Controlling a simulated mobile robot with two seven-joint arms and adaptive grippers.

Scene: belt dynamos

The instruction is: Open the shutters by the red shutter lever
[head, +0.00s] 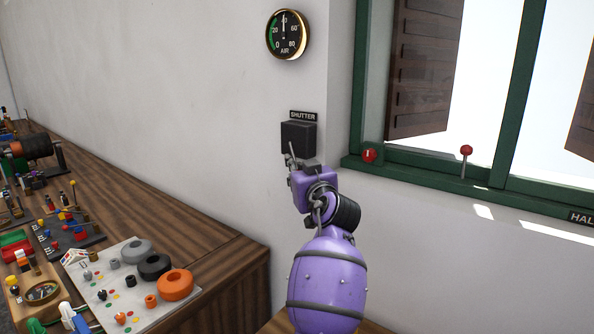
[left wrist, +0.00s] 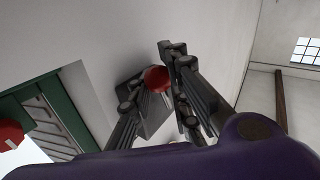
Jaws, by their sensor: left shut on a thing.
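A dark box (head: 298,136) with a SHUTTER label (head: 303,115) is fixed to the white wall left of the window. My left gripper (head: 292,158) is right at its lower front, seen from behind. In the left wrist view, the red knob of the shutter lever (left wrist: 157,78) sits between the fingers, and the gripper is shut on it. In the head view the gripper hides the lever. A brown shutter panel (head: 424,65) stands swung at an angle in the window, with bright light beside it. Another panel (head: 583,115) shows at the right edge. My right gripper is out of view.
A red knob (head: 369,155) and a red-topped lever (head: 466,151) are on the green window frame (head: 430,172). An AIR gauge (head: 288,34) hangs above the box. A wooden bench (head: 225,262) with several small parts runs along the left wall.

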